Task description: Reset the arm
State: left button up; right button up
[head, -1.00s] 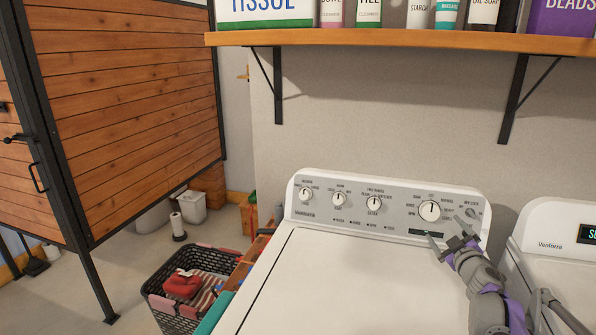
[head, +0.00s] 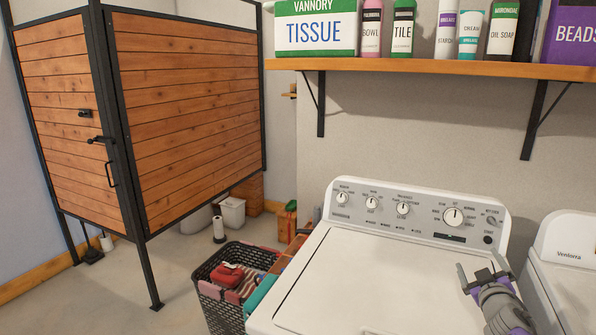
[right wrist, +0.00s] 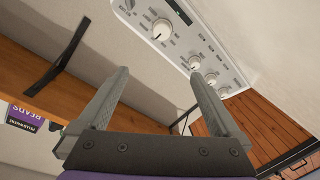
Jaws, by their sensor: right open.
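My right gripper (head: 481,272) is open over the right part of the white washing machine's lid (head: 365,280), in front of its control panel (head: 408,212). Nothing is between its fingers. In the right wrist view, the two fingers of the right gripper (right wrist: 155,95) are spread apart, with the panel's dials (right wrist: 163,29) beyond them. The fingers look clear of the panel. My left gripper is not in view.
A wooden shelf (head: 420,68) with bottles and a tissue box (head: 315,30) hangs above the washer. A second white machine (head: 568,265) stands close on the right. A black laundry basket (head: 222,305) with clothes stands left. Bare floor (head: 110,300) lies further left.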

pick_arm(q)
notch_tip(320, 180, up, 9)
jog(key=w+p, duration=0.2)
jog(key=p, duration=0.5)
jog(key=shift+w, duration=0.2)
pick_arm(e)
jog(key=s+a+f+m+g+y, duration=0.1)
jog(key=s+a+f+g+y, duration=0.2)
jog(key=s+a, duration=1.2)
jog(key=s+a+f+m+g+y, duration=0.1)
jog(key=s+a+f+g+y, duration=0.2)
jog(key=s+a+f+g, duration=0.4)
jog(key=s+a+f, duration=0.4)
jog(key=s+a, duration=0.4)
jog(key=a, duration=0.1)
jog(key=shift+a+m+y, duration=0.3)
jog(key=shift+a+m, duration=0.1)
jog(key=shift+w, duration=0.1)
